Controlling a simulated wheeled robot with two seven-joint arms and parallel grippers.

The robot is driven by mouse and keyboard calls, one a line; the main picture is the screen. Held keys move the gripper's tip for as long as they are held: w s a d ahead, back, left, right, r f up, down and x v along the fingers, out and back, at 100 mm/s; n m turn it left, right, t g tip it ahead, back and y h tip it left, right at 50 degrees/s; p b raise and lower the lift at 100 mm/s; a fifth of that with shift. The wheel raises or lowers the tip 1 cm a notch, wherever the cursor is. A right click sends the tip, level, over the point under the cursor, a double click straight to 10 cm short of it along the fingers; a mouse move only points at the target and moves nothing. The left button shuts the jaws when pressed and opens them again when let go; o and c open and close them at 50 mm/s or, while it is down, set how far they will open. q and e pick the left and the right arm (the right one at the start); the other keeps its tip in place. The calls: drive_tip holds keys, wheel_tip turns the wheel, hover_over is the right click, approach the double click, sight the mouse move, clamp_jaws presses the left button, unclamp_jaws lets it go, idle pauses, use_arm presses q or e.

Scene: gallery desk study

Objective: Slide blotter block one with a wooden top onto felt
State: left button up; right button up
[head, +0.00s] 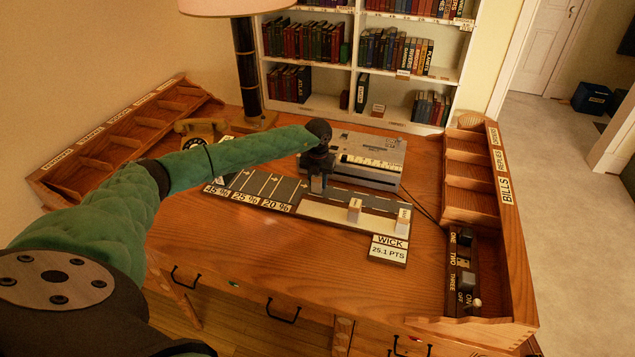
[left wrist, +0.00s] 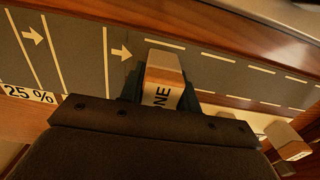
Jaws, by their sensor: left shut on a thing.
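My left gripper (head: 317,186) is shut on blotter block one (left wrist: 163,75), which has a pale wooden top lettered "ONE". In the left wrist view the block stands between the fingers on a dark grey board marked with arrows and dashed lines. In the head view this board (head: 258,187) has lanes lettered 45 %, 25 % and 20 % at its left, and my gripper covers most of the block. Two more wooden-topped blocks (head: 354,210) and (head: 403,218) stand to the right on a pale strip (head: 325,213). I cannot tell which surface is felt. My right gripper is not in view.
A grey machine (head: 372,155) stands just behind the gripper. A "WICK 25.1 PTS" sign (head: 389,249) lies in front of the strip. A switch panel (head: 464,275) and wooden compartments (head: 470,172) stand at the right; a telephone (head: 197,133) and lamp (head: 247,75) stand behind left.

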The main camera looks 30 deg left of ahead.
use_arm(q)
drive_tip(key=shift+f+b, duration=0.2)
drive_tip(key=shift+b, duration=0.1)
idle(0.4)
drive_tip(key=o, duration=1.1)
drive_tip(key=shift+r, duration=0.1)
wheel_tip(320, 180, up, 6)
drive_tip(key=shift+r+b, duration=0.15)
drive_tip(key=shift+b, duration=1.1)
drive_tip(key=shift+r, duration=0.65)
